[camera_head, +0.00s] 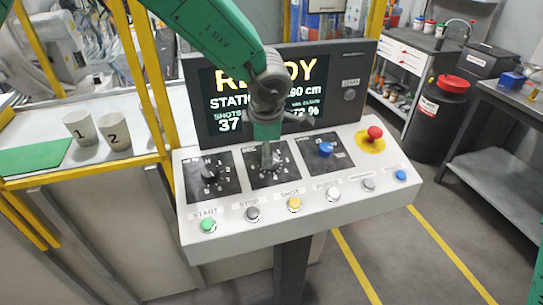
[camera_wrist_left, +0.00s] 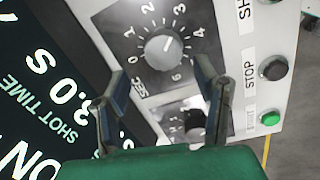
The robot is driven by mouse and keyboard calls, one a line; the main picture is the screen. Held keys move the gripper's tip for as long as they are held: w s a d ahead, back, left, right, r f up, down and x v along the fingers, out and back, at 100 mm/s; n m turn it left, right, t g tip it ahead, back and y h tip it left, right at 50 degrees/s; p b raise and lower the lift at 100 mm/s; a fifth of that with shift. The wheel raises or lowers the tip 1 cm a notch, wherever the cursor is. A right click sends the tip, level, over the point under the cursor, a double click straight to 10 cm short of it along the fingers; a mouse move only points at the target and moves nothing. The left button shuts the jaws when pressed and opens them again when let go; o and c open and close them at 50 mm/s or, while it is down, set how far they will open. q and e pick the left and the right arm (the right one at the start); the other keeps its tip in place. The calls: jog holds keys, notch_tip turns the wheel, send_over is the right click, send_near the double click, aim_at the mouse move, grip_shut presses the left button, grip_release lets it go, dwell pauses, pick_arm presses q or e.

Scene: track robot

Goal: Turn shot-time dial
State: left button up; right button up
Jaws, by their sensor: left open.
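The shot-time dial, a grey round knob (camera_wrist_left: 163,46) on a black plate marked SEC with numbers from 0 to 6, sits near the top of the left wrist view. Its pointer direction is hard to tell. In the head view it is the middle dial, mostly hidden behind my left gripper (camera_head: 267,158). In the left wrist view my left gripper (camera_wrist_left: 161,70) is open, its fingertips spread to either side just below the knob. I cannot tell whether they touch the panel. The screen (camera_wrist_left: 50,85) reads "SHOT TIME 3.0 s". My right gripper is out of view.
A black dial (camera_head: 209,174) is left of my gripper and a blue knob (camera_head: 325,149) right of it. A red emergency button (camera_head: 375,133) and a row of buttons, including green START (camera_head: 208,225), share the panel (camera_head: 300,228). Two cups (camera_head: 115,132) stand on the left.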

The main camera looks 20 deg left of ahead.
aim_at(279, 165)
pick_arm(q)
jog(key=shift+w+a+f, duration=0.1)
jog(key=shift+a+f, duration=0.25)
jog(key=shift+f, duration=0.25)
jog(key=shift+w+a+f, duration=0.1)
jog(key=shift+a+f, duration=0.25)
jog(key=shift+f, duration=0.2)
jog(key=shift+d+f, duration=0.25)
jog(key=d, duration=0.4)
jog(key=shift+w+d, duration=0.1)
jog(key=shift+w, duration=0.1)
jog(key=c, duration=0.3)
jog(key=a, duration=0.3)
jog(key=shift+s+f, duration=0.15)
jog(key=shift+f, duration=0.05)
jog(key=c, duration=0.8)
jog(key=shift+s+a, duration=0.1)
jog(key=shift+a, duration=0.1)
jog(key=shift+c, duration=0.3)
jog(key=shift+d, duration=0.5)
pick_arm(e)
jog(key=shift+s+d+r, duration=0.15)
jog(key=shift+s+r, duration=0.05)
